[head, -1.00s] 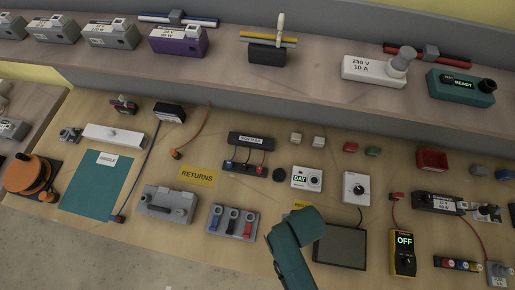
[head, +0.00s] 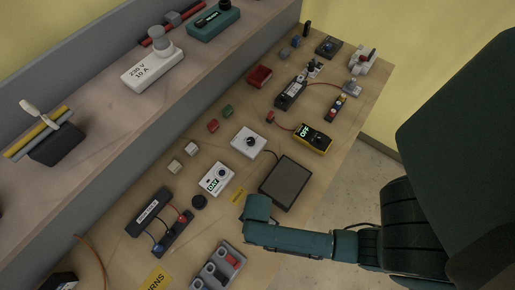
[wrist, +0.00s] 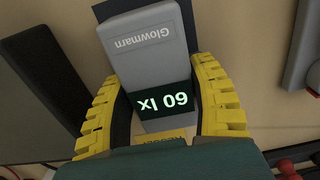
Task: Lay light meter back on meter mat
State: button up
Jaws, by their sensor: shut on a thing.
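The light meter (wrist: 152,52) is a grey block with a lit green display reading 60 lx, upside down in the wrist view. My gripper (wrist: 154,88) is shut on it, with a yellow ridged finger along each side. A dark navy patch, apparently the meter mat (wrist: 101,11), shows behind the meter's far end; most of it is hidden. I cannot tell whether the meter touches it. In the head view my teal arm reaches over the bench's front part and hides the gripper and meter.
A yellow label (head: 238,195) lies beside my arm. A dark flat panel (head: 285,182) is to its right. A white DAY box (head: 216,180) and a white dial box (head: 248,142) stand behind.

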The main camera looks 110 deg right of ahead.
jog(key=shift+w+f, duration=0.1)
jog(key=o, duration=1.2)
jog(key=shift+f, duration=0.1)
